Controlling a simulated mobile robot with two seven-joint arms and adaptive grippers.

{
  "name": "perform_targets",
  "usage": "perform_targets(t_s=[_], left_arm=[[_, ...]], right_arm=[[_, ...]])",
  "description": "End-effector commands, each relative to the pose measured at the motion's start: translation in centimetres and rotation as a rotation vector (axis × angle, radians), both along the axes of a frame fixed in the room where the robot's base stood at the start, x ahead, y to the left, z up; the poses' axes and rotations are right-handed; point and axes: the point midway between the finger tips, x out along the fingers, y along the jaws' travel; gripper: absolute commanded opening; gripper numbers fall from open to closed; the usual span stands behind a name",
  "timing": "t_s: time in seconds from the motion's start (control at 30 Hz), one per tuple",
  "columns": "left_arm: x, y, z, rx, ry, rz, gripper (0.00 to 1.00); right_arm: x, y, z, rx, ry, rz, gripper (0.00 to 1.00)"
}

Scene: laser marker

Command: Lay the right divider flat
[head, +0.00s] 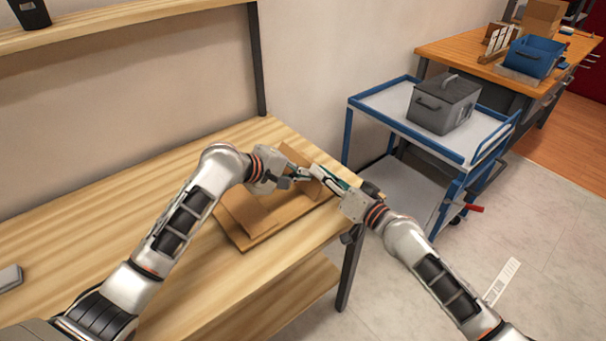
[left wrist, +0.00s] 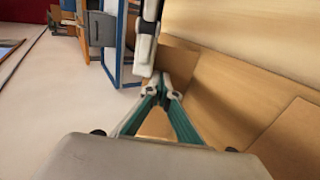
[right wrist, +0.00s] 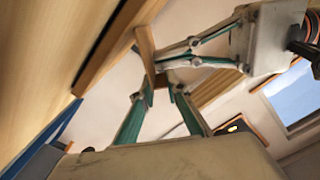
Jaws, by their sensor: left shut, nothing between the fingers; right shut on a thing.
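A brown box with flat panels or flaps (head: 262,222) lies on the wooden bench near its right end. My right gripper (head: 322,174) is shut on a thin brown panel, which looks like the right divider; in the right wrist view this panel (right wrist: 145,45) shows edge-on between the fingertips. Its tilt is hard to tell. My left gripper (head: 298,177) is shut and empty, just left of the right gripper above the box. In the left wrist view its fingertips (left wrist: 163,84) meet close to the right gripper. The grippers hide part of the box.
The bench (head: 130,190) is mostly bare to the left, with a grey object (head: 10,278) at its front left. A shelf (head: 120,14) runs above. A blue-framed cart (head: 385,97) carrying a grey metal box (head: 443,103) stands beyond the bench's right end.

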Motion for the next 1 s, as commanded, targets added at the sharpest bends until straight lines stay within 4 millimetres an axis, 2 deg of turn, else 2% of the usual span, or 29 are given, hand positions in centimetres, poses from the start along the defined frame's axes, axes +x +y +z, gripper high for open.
perform_targets(t_s=[0.7,0.73,0.77,1.0], left_arm=[[0.6,-0.8,-0.61,0.05,0.037,0.002,0.0],[0.61,-0.79,-0.63,0.05,0.037,0.002,0.0],[0.61,-0.78,-0.64,0.05,0.037,0.003,0.0],[0.54,-0.82,-0.66,0.05,0.037,0.001,0.0]], right_arm=[[-0.2,0.46,0.33,0.006,-0.003,0.008,0.0],[-0.22,0.5,0.32,0.006,-0.003,0.008,0.19],[-0.23,0.53,0.33,0.006,-0.003,0.008,0.27],[-0.15,0.35,0.17,0.003,-0.001,0.005,0.29]])
